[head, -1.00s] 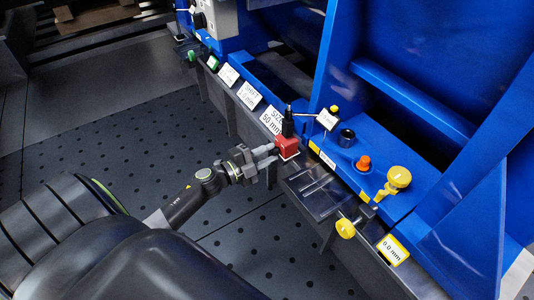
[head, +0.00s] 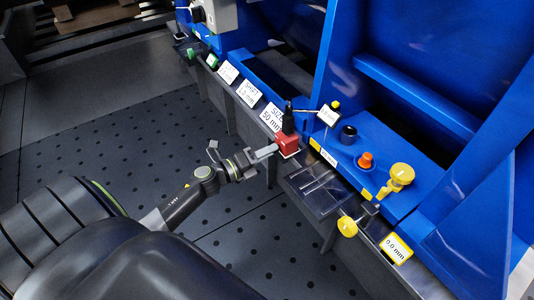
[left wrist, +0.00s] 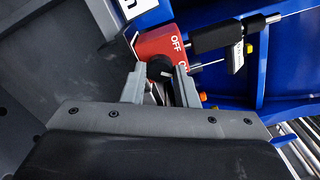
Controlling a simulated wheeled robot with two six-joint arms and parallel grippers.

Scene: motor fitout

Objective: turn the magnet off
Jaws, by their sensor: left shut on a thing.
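The magnet base is a red block (head: 288,143) on the grey ledge in the head view, with a black post on top. In the left wrist view the red block (left wrist: 162,42) carries the words OFF and ON, the ON partly covered by a finger. A dark round knob (left wrist: 159,68) sits on its face below OFF. My left gripper (head: 272,149) reaches the block's left side. In the left wrist view its two fingers (left wrist: 160,72) stand either side of the knob and are shut on it. The knob is hidden in the head view. My right gripper is out of view.
A rod with a small tag (head: 329,116) stands beside the block. White label plates line the ledge to the upper left. The dark floor (head: 120,130) is clear.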

